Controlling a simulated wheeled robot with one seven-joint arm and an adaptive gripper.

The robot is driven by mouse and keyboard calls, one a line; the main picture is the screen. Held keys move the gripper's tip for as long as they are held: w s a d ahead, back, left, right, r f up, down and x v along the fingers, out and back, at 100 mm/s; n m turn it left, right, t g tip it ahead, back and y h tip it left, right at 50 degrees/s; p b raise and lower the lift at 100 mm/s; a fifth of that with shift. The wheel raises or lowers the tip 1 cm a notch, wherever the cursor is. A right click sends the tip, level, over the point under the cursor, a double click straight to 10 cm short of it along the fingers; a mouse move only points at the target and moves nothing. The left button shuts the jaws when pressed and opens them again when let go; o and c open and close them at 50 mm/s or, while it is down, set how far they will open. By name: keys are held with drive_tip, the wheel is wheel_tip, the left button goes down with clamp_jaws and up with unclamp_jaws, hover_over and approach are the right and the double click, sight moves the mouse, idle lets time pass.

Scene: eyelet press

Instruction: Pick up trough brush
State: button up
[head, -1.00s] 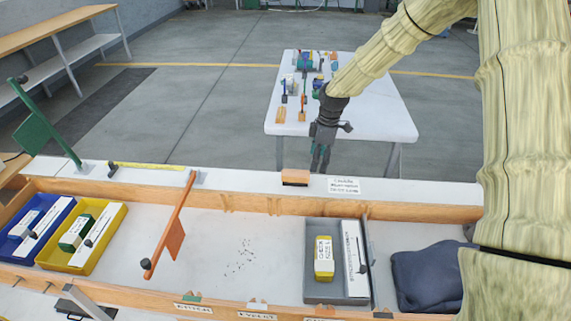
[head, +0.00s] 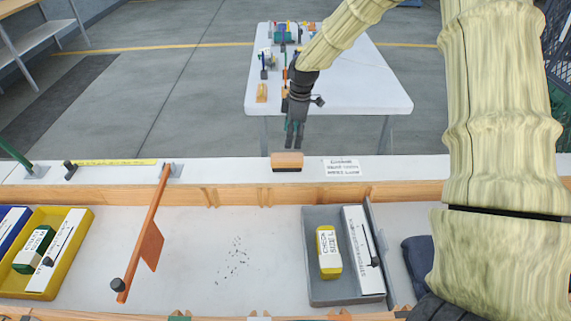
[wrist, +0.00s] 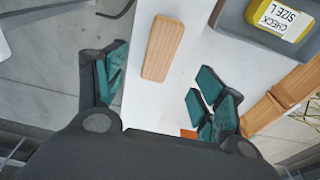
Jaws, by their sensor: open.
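The trough brush (head: 287,161) has a wooden back and dark bristles. It sits on the white ledge behind the trough, left of a printed label. In the wrist view the brush (wrist: 163,48) shows as a pale wooden block seen from above, beyond and between the fingertips. My gripper (head: 294,138) hangs just above and behind the brush in the head view, fingers pointing down. In the wrist view my gripper (wrist: 160,90) has its teal-padded fingers wide apart with nothing between them. The bristles are hidden in the wrist view.
A grey tray (head: 317,285) holds a yellow box (head: 329,253) and a white box (head: 362,250). An orange flag on a rod (head: 151,246) crosses the trough at left. A yellow tray (head: 37,287) stands farther left. Dark specks (head: 234,258) lie on the trough floor.

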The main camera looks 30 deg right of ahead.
sight(287, 156)
drive_tip(key=shift+w+a+f+p, duration=0.1)
drive_tip(key=shift+a+f+p, duration=0.4)
drive_tip(key=shift+f, duration=1.25)
drive_tip(key=shift+w+a+f+p, duration=0.15)
drive_tip(key=shift+f+p, duration=0.75)
drive_tip(key=shift+f, duration=0.9)
drive_tip(key=shift+w+a+f+p, duration=0.15)
drive_tip(key=shift+f+p, duration=0.55)
drive_tip(key=shift+f, duration=1.05)
drive_tip(key=c, duration=1.2)
